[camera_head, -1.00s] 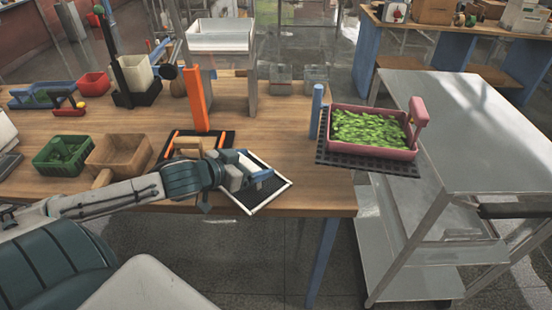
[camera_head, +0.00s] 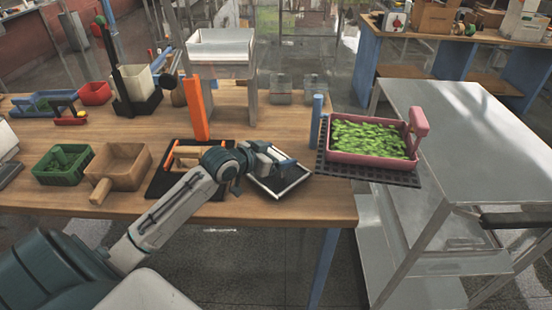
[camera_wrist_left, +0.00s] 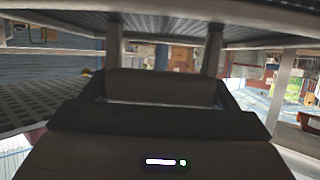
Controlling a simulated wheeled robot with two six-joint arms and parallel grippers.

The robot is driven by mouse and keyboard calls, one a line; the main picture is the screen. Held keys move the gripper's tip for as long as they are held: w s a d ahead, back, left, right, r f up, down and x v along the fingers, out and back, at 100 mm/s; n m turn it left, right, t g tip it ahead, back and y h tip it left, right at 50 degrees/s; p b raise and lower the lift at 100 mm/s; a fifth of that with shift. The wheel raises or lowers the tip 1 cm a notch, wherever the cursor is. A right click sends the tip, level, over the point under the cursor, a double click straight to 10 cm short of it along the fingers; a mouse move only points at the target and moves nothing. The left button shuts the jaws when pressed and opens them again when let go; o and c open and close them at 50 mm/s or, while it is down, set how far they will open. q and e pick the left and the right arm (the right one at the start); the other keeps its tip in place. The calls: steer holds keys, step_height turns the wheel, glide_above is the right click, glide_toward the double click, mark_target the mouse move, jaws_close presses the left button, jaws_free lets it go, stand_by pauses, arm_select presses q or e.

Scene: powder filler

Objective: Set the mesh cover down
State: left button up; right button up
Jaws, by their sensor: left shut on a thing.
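The mesh cover (camera_head: 284,185) is a dark square panel with a pale frame and a blue handle (camera_head: 286,162). My left gripper (camera_head: 278,161) is shut on that handle. The cover is over the front right part of the wooden table; I cannot tell whether it touches the wood. In the left wrist view, a ridged grey surface spans the top beyond the two finger bars. My right gripper is not in view.
A pink tray of green leaves (camera_head: 412,158) stands on a black perforated mat (camera_head: 325,160) right of the cover. A blue post (camera_head: 317,115) stands beside it. An orange upright (camera_head: 195,108) rises behind my arm. A wooden box (camera_head: 120,160) and green crate (camera_head: 62,163) are left.

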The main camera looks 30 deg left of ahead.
arm_select(q)
step_height(320, 180, down, 2)
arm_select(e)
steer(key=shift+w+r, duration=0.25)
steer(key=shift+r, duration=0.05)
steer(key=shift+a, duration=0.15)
arm_select(q)
steer(key=o, duration=1)
steer(key=shift+f, duration=0.15)
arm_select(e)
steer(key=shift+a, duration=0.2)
arm_select(q)
steer(key=shift+s, duration=0.1)
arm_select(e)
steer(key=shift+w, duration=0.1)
